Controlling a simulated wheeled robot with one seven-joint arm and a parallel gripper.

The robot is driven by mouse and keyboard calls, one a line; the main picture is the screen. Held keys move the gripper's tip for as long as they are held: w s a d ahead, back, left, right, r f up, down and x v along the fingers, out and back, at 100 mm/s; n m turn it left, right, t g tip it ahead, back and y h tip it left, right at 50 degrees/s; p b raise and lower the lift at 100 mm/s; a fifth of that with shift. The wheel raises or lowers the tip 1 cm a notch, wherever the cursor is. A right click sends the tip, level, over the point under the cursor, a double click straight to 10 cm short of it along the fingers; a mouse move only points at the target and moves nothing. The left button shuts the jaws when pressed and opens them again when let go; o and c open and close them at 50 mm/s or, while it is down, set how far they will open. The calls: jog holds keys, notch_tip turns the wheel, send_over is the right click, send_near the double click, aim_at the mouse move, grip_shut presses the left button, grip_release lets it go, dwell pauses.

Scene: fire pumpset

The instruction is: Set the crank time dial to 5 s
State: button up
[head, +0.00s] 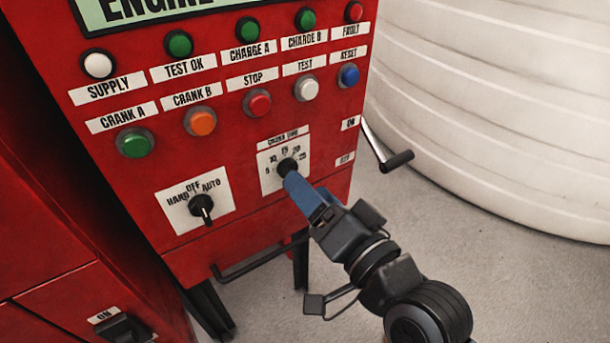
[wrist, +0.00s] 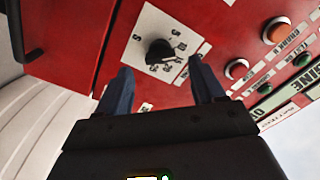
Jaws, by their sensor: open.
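The crank time dial is a round black knob (head: 287,165) on a white square plate (head: 266,180) with numbers around it, on the red engine panel. In the wrist view the knob (wrist: 159,52) sits beyond and between my two fingertips, with a gap on each side. My gripper (head: 290,178) is open in front of the dial, its blue fingers pointing at it. It also shows in the wrist view (wrist: 158,80). The fingers do not visibly touch the knob. Which number the pointer faces is too small to tell.
A HAND/OFF/AUTO switch (head: 202,207) is left of the dial. Coloured buttons such as the red stop button (head: 257,103) sit above. A crank handle (head: 398,160) sticks out at the panel's right side. A white ribbed tank (head: 490,100) stands at right.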

aim_at(287, 165)
jog(key=x, duration=0.3)
jog(key=shift+w+a, duration=0.1)
jog(key=c, duration=1.1)
